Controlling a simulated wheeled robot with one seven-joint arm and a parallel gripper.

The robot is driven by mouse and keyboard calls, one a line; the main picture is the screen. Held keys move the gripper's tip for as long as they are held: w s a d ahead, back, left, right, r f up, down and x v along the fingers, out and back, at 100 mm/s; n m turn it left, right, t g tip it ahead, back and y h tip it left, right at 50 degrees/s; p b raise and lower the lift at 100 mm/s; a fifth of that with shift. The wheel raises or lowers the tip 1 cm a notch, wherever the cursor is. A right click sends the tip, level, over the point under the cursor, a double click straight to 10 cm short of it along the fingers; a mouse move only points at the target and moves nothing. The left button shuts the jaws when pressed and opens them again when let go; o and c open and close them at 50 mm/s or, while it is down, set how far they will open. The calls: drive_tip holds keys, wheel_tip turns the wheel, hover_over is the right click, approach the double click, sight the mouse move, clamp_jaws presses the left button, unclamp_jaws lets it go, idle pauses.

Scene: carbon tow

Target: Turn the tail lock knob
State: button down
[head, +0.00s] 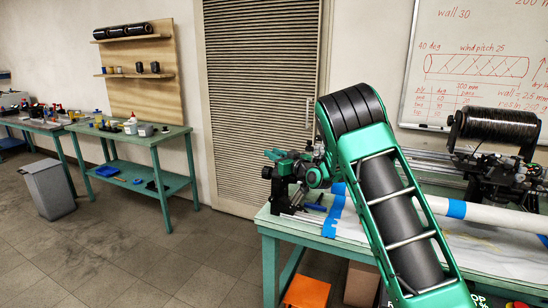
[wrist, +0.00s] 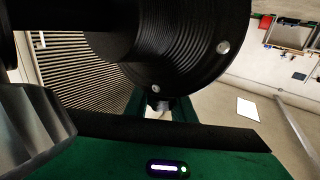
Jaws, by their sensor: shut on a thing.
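My gripper (head: 284,172) is at the tail end of the winder, partly behind my green arm. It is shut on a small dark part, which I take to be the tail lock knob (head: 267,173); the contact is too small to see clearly. In the wrist view a large black ribbed round part fills the top. A grey fluted shape stands close at the lower left. The fingertips and their grip cannot be made out there.
The green winder table (head: 272,236) carries a white tube (head: 490,217) with blue tape and a black spool (head: 497,128) on its carriage. An orange box (head: 307,292) lies below. A green bench (head: 128,138) and grey bin (head: 48,190) stand left, with open floor between.

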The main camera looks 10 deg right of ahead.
drive_tip(key=shift+r+y, duration=0.15)
drive_tip(key=shift+y, duration=0.15)
idle(0.5)
drive_tip(key=c, duration=1.5)
unclamp_jaws()
drive_tip(key=v, duration=1)
drive_tip(key=shift+s+d, duration=0.2)
